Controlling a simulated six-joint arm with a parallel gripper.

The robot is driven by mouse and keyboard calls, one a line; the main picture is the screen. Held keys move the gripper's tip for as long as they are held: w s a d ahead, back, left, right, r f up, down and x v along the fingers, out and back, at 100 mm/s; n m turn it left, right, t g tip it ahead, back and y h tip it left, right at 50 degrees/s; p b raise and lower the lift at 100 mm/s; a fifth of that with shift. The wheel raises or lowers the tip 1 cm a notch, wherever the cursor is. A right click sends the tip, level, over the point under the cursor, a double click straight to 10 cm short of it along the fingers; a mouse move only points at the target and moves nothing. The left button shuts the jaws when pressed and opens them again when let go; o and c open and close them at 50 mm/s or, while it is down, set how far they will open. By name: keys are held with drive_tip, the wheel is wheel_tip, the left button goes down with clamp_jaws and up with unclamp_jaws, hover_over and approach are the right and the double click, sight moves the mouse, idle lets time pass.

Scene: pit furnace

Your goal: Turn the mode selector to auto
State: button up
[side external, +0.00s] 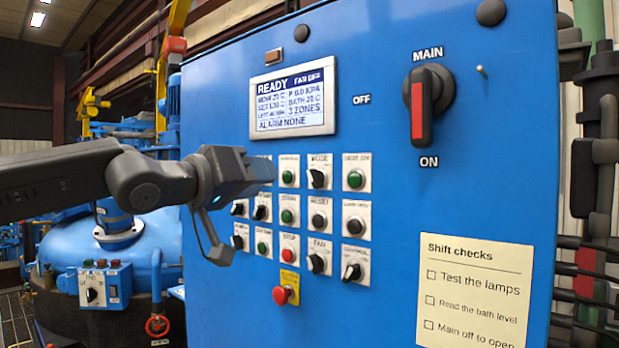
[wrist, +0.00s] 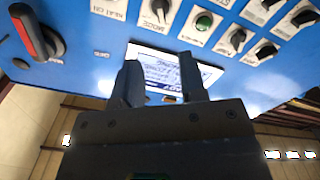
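The mode selector (side external: 318,178) is a black knob on a white plate labelled MODE, in the top row of controls on the blue panel. It also shows in the wrist view (wrist: 160,10), at the top edge. Its pointer is tilted, and the position marks are too small to read. My gripper (side external: 268,172) is in front of the panel, left of the selector in the side view and apart from it. In the wrist view its two fingers (wrist: 160,82) are spread with nothing between them, pointing toward the display.
A display (side external: 293,99) reading READY is above the controls. A red-handled main switch (side external: 428,104) is at upper right. Green buttons (side external: 355,179) and other black knobs (side external: 319,257) crowd around the selector. A red emergency button (side external: 285,291) sticks out below. A note (side external: 474,291) is at lower right.

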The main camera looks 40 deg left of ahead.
sight(310, 177)
drive_tip(key=w, duration=1.2)
drive_tip(key=shift+w, duration=0.35)
drive_tip(key=shift+c, duration=0.4)
clamp_jaws()
